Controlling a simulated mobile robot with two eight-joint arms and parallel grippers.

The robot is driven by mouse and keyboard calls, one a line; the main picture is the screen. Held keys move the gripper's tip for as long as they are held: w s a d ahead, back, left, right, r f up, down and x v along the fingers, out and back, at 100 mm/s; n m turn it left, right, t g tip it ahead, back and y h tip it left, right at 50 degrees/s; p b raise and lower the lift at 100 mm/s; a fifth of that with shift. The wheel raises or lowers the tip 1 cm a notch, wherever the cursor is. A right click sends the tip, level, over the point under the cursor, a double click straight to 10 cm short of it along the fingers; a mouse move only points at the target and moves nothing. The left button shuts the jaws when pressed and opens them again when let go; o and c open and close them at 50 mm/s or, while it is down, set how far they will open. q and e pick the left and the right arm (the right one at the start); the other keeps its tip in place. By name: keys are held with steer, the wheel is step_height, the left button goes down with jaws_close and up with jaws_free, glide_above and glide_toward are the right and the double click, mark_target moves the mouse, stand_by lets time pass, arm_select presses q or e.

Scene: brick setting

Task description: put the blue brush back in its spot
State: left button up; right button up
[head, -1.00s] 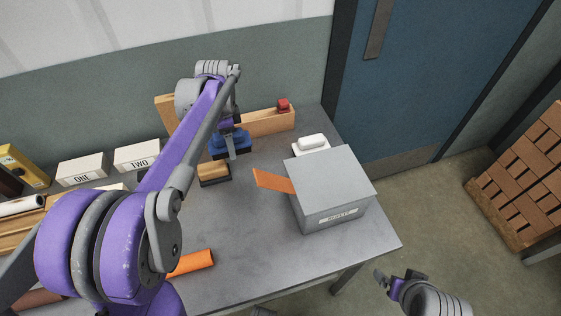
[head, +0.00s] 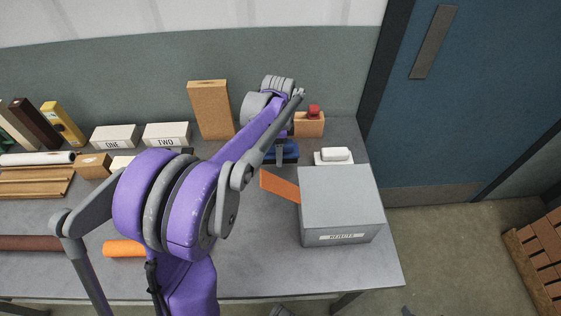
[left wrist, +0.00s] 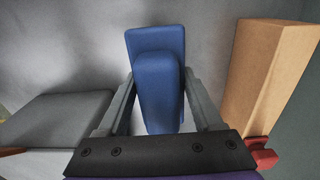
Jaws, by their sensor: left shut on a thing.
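The blue brush (head: 288,151) is in my left gripper, near the back of the grey table, left of a white soap-like block. In the left wrist view the blue brush (left wrist: 150,45) lies between the two grey fingers of my left gripper (left wrist: 160,95), which are shut on its handle. My left forearm covers part of the gripper and the table behind it in the head view. I cannot tell whether the brush touches the table. My right gripper is not clearly in view.
The grey box marked REJECTS (head: 340,208), with an orange piece (head: 280,186) sticking out, stands right and in front. A wooden block (head: 310,127) bears a red object (head: 314,111). The white block (head: 335,155) sits on a pad. White boxes ONE (head: 115,137) and TWO (head: 167,135) stand left.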

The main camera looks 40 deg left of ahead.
arm_select(q)
steer(key=shift+f, duration=2.35)
steer(key=shift+f+b, duration=0.1)
steer(key=shift+b, duration=0.2)
steer(key=o, duration=1.3)
